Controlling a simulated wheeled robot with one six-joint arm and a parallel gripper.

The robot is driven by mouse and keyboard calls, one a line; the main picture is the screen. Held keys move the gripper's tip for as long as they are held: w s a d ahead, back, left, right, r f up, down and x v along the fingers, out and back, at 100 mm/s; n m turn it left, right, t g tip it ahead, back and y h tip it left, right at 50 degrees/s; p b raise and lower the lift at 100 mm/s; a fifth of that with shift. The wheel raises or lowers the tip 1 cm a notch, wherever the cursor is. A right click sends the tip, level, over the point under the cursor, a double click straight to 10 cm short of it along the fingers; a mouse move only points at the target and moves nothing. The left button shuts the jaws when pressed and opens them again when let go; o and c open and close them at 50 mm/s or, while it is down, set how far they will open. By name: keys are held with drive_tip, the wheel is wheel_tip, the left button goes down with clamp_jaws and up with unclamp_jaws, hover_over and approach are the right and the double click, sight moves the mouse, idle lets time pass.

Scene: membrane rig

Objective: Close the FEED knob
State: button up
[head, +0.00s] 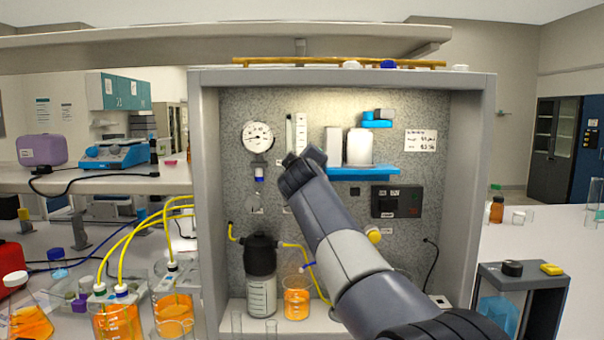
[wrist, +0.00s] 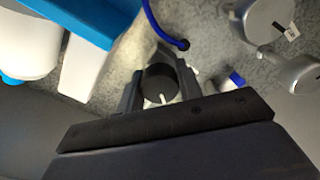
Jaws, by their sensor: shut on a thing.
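A round black knob (wrist: 160,84) with a white pointer line shows in the wrist view, between the two fingers of my gripper (wrist: 160,78). The fingers are shut on its sides. The pointer line runs toward the lower part of the wrist picture. In the head view my gripper (head: 298,163) is at the rig's back panel, just below the vertical flow meter (head: 297,133), and hides the knob. No FEED label can be read in either view.
A round gauge (head: 257,136) is left of my gripper. A blue shelf (head: 357,173) with white containers is close on the right. A yellow knob (head: 374,235) is lower right. A dark-capped bottle (head: 261,280) and an orange beaker (head: 297,300) stand below.

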drive_tip(key=m+b, duration=0.1)
drive_tip(key=m, duration=0.1)
drive_tip(key=m+b, duration=0.1)
drive_tip(key=m, duration=0.2)
drive_tip(key=shift+f+m+b, duration=0.2)
drive_tip(key=shift+m+b, duration=0.85)
drive_tip(key=shift+m, duration=1.55)
drive_tip(key=shift+r, duration=0.1)
drive_tip(key=o, duration=1)
drive_tip(key=s+b, duration=0.4)
drive_tip(key=s, duration=0.6)
drive_tip(key=shift+s, duration=0.4)
drive_tip(key=shift+w, duration=0.15)
